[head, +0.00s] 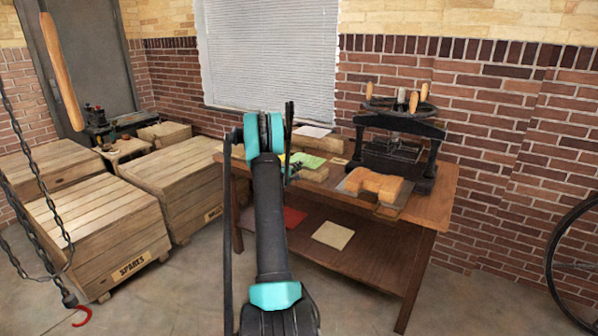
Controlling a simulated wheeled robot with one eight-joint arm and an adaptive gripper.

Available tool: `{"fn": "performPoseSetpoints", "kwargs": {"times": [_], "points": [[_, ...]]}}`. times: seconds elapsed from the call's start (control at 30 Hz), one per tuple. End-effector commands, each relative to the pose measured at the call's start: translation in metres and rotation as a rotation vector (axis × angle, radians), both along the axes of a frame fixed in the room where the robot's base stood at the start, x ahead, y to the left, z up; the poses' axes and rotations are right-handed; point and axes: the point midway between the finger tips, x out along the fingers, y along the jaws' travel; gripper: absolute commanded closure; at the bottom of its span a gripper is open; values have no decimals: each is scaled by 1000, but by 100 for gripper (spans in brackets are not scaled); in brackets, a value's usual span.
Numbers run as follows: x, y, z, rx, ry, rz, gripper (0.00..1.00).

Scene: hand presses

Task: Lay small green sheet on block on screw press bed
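A small green sheet (311,160) lies on top of a pale block or stack (317,174) at the left part of the wooden table. The black screw press (432,132) stands at the table's back right, with wooden-gripped handles on top. Its bed (396,151) is dark and partly hidden by the frame; I cannot make out a block on it. My gripper (293,168) is at the left edge of the green sheet in this view, mostly hidden behind my wrist. I cannot tell whether it touches the sheet or how its fingers stand.
An orange-tan wooden piece (374,184) lies on a board in front of the press. A white sheet (312,131) lies at the table's back. The lower shelf (365,262) holds a pale pad (333,235) and a red sheet (293,218). Wooden crates (95,230) stand left.

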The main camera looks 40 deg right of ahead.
Motion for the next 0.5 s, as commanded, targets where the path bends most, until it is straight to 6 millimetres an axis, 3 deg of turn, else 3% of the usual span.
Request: {"fn": "performPoseSetpoints", "kwargs": {"times": [0.5], "points": [[-4,12,6,0,0,2,100]]}}
